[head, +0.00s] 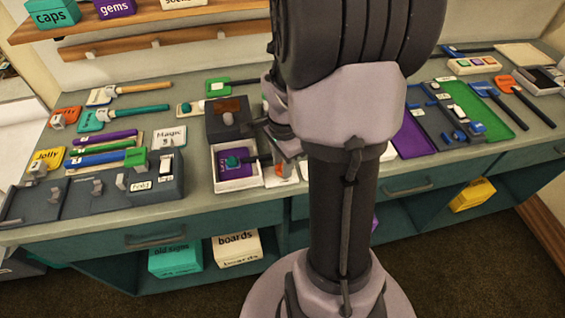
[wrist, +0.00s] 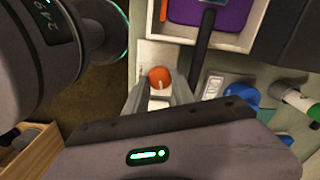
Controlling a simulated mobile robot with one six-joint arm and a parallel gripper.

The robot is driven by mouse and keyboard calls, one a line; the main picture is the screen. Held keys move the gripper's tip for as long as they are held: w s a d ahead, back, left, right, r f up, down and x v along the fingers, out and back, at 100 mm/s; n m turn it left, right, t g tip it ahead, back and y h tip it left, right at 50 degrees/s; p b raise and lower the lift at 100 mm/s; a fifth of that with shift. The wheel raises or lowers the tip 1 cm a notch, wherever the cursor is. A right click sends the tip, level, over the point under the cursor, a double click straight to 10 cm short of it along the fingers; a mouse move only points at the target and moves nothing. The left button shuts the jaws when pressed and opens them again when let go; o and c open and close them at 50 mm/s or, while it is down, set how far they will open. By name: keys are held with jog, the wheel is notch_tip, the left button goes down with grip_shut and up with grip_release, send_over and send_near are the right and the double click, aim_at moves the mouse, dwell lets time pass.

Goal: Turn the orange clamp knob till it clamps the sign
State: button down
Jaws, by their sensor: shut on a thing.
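The orange clamp knob (wrist: 159,77) sits on a small white block in the wrist view, and a bit of it shows in the head view (head: 279,170). My gripper (wrist: 158,90) has its fingers on both sides of the knob, shut on it. In the head view my gripper (head: 287,150) is low over the bench, partly behind my arm. A purple sign (wrist: 213,12) with a dark handle lies in a white tray; the handle runs down beside the clamp. I cannot tell whether the clamp jaw touches it.
The white tray (head: 222,186) is left of the clamp, with a dark box (head: 228,128) behind it. Dark fixtures (head: 90,197) and several paddle signs fill the left bench. A purple board (head: 413,138) and a dark rack are at right. Blue and green items lie close right in the wrist view.

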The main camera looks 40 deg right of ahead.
jog(key=c, duration=1.1)
grip_release()
jog(key=shift+o, duration=0.2)
jog(key=shift+r, duration=0.15)
notch_tip(320, 180, up, 17)
jog(key=p, duration=0.7)
jog(key=shift+s, duration=0.3)
jog(key=shift+a, duration=0.1)
